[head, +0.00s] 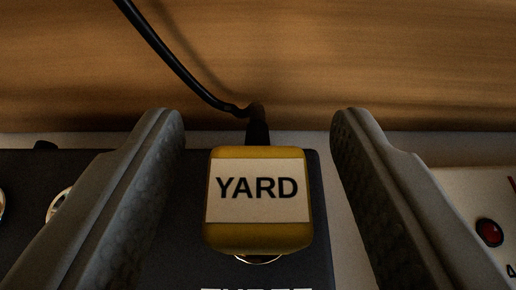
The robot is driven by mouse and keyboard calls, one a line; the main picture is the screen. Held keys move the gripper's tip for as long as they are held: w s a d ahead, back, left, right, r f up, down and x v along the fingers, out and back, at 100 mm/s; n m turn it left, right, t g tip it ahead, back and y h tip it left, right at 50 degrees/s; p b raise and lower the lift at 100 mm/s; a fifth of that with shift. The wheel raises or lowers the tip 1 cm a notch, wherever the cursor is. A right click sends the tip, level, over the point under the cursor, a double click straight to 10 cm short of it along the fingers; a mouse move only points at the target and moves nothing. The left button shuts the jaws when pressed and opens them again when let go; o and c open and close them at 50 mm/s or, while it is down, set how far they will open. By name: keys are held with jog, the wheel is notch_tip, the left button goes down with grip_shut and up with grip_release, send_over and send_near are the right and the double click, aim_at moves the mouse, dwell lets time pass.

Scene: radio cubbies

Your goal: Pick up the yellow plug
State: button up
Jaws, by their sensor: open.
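The yellow plug (258,236) stands in the middle of the head view, with a white label reading "YARD" on it. A black cable (185,75) leaves its far end and runs up to the upper left. A bit of a metal ring shows just below the plug, on a dark panel (165,240). My gripper (257,125) is open, with one grey finger on each side of the plug. Gaps show between the plug and both fingers. The plug's underside is hidden.
A wooden surface (400,60) fills the back. Another metal ring (57,203) shows on the dark panel at left, partly behind the left finger. A pale panel with a red round part (489,232) is at right. Partly cut-off white lettering shows at the bottom edge.

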aim_at(258, 174)
jog(key=c, duration=1.1)
jog(key=shift+o, duration=0.2)
notch_tip(258, 174, up, 10)
jog(key=shift+f, duration=0.3)
